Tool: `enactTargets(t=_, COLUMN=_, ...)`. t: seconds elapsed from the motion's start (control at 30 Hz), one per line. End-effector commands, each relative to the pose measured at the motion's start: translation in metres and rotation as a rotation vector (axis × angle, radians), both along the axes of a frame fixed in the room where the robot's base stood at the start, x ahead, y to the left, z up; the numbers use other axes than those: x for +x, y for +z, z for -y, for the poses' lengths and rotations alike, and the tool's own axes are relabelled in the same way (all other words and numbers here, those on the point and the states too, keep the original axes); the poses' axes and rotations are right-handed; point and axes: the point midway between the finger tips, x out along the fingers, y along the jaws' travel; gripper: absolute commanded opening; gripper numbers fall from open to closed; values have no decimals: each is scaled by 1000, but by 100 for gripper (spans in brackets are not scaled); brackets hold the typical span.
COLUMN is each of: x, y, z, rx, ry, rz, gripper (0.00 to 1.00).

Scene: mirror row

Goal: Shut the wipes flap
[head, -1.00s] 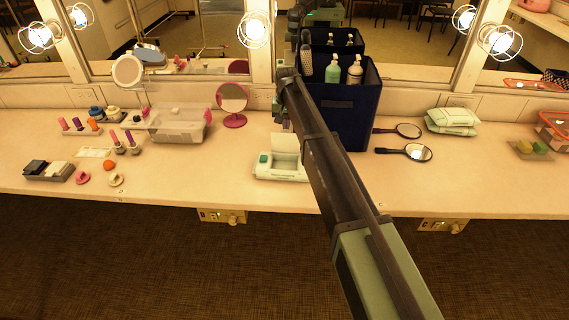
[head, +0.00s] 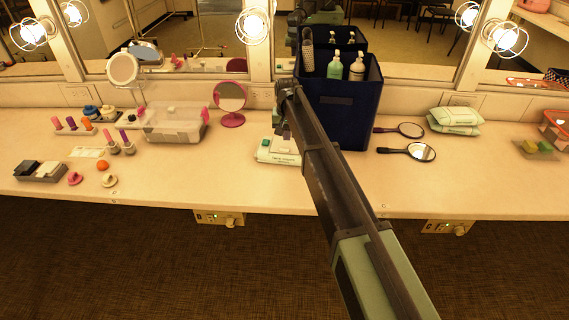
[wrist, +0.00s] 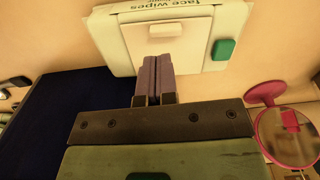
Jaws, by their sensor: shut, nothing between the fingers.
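The white face-wipes pack (head: 280,159) lies on the counter in front of the dark blue bin, with a green patch (head: 265,143) on its left. The pack (wrist: 118,45) also fills the top of the wrist view, its lettering upside down. There the pale flap (wrist: 190,47), with a small cream tab on it, looks folded down over the pack. I cannot tell whether it is fully pressed shut. My gripper (wrist: 155,62) is shut and empty, its tips over or touching the flap's edge. In the head view my arm hides part of the pack's right side.
The tall dark blue bin (head: 345,112) with bottles stands close behind and right of the pack. A pink round mirror (head: 230,100) and a clear box (head: 175,125) stand to the left. Hand mirrors (head: 420,152) lie to the right. The counter in front of the pack is clear.

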Motion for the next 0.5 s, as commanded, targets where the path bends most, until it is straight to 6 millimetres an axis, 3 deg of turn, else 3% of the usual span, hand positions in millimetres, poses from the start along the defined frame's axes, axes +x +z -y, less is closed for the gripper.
enactTargets(t=0.5, x=-24, y=0, z=-2, rx=2, ry=1, rz=-2, gripper=0)
